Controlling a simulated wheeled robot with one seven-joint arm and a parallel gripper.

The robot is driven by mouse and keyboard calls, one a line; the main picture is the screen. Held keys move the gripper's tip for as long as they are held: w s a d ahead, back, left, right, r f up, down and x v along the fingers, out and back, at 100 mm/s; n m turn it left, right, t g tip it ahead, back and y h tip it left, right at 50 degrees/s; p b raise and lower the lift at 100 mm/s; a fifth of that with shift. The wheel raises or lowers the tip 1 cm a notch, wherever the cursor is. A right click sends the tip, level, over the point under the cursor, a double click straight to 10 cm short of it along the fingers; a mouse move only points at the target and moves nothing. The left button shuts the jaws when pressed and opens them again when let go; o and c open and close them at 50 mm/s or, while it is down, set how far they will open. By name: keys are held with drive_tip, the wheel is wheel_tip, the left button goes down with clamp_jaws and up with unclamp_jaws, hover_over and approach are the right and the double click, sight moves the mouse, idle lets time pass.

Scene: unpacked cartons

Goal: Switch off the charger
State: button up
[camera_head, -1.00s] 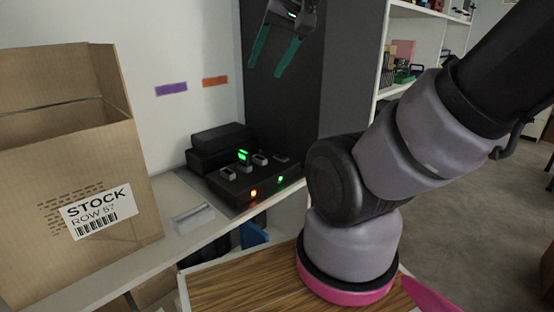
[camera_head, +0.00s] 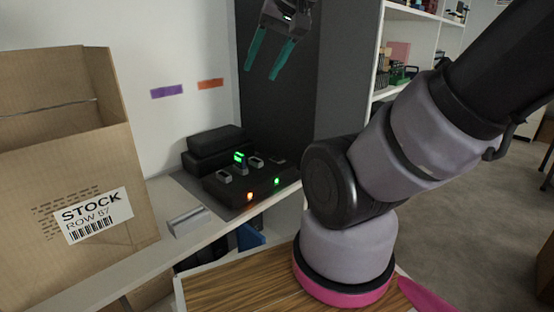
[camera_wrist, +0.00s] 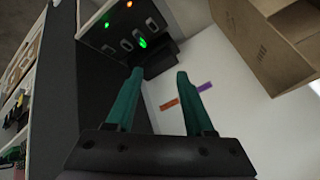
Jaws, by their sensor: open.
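The charger (camera_head: 243,195) is a low black box with a row of small slots and a lit green display on top. An orange light and a green light glow on its front face. It stands on the white shelf, against the dark panel. It also shows at the top of the wrist view (camera_wrist: 112,42). My gripper (camera_head: 262,75) is open and empty, above and apart from the charger, with its green fingers pointing down. In the wrist view its fingers (camera_wrist: 156,75) are spread wide with nothing between them. I cannot make out which part is the switch.
A cardboard box (camera_head: 120,165) labelled STOCK stands to the left on the shelf. A small grey holder (camera_head: 190,222) lies between it and the charger. Black cases (camera_head: 216,142) sit behind the charger. Purple tape (camera_head: 167,91) and orange tape (camera_head: 211,84) mark the wall.

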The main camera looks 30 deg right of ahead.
drive_tip(key=shift+w, duration=0.1)
drive_tip(key=c, duration=0.5)
drive_tip(key=shift+w+d+r, duration=0.1)
drive_tip(key=shift+w, duration=0.2)
clamp_jaws()
drive_tip(key=w+d+f+m+g+h, duration=0.1)
drive_tip(key=w+d+f+m+g, duration=0.3)
drive_tip(key=w, duration=0.7)
drive_tip(key=w+d+f+m+g, duration=0.25)
drive_tip(key=w+d+f, duration=0.35)
drive_tip(key=w, duration=0.5)
drive_tip(key=w+d+f+m+g, duration=0.1)
drive_tip(key=w+d+f, duration=0.1)
drive_tip(key=f, duration=0.3)
drive_tip(key=w+d+f+m+g+h, duration=0.1)
drive_tip(key=w+d+f+m, duration=0.1)
drive_tip(key=f, duration=0.3)
drive_tip(key=shift+w+d+f, duration=0.2)
drive_tip(key=shift+w+d, duration=0.4)
drive_tip(key=shift+w, duration=0.2)
